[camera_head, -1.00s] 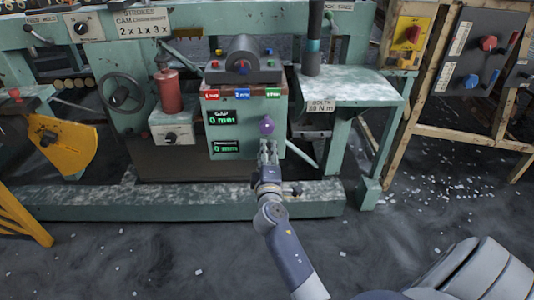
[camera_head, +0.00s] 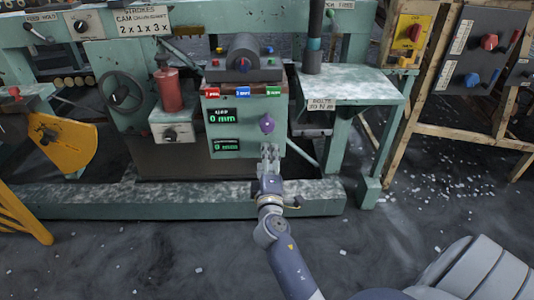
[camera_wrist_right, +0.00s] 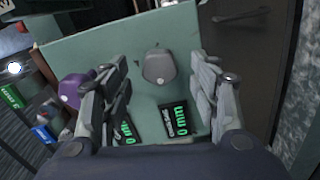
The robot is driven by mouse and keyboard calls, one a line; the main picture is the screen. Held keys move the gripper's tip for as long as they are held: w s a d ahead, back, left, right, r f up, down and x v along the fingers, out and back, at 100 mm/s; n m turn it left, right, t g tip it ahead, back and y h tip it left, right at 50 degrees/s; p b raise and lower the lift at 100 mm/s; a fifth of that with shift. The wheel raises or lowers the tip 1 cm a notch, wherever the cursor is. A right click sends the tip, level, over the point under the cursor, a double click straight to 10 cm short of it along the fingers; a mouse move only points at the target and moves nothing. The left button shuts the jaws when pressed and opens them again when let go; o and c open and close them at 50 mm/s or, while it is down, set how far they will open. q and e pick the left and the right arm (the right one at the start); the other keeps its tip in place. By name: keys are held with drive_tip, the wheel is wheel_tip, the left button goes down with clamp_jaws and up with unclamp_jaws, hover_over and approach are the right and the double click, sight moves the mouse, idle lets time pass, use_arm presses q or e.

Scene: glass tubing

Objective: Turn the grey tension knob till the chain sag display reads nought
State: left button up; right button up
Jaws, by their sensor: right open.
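The grey knob (camera_wrist_right: 158,67) sits on the green panel and shows between my right gripper's spread fingers in the wrist view. In the head view it is hidden behind the gripper. My right gripper (camera_head: 270,152) is open in front of the panel's lower right part; its fingers (camera_wrist_right: 160,80) stand on either side of the knob in the picture, with gaps between. I cannot tell how far the fingertips are from the panel. The lower display (camera_head: 226,147), beside the grey knob, reads 0 mm in green and also shows in the wrist view (camera_wrist_right: 178,118); its label is too small to read.
A purple knob (camera_head: 267,124) sits above the grey one. The upper display (camera_head: 221,115), labelled GAP, reads 0 mm. Red, blue and green labels (camera_head: 242,93) line the panel top. A green beam (camera_head: 170,200) runs along the floor below. A side table (camera_head: 350,90) stands right.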

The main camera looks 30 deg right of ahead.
drive_tip(key=v, duration=0.3)
drive_tip(key=shift+s+a, duration=0.2)
idle(0.3)
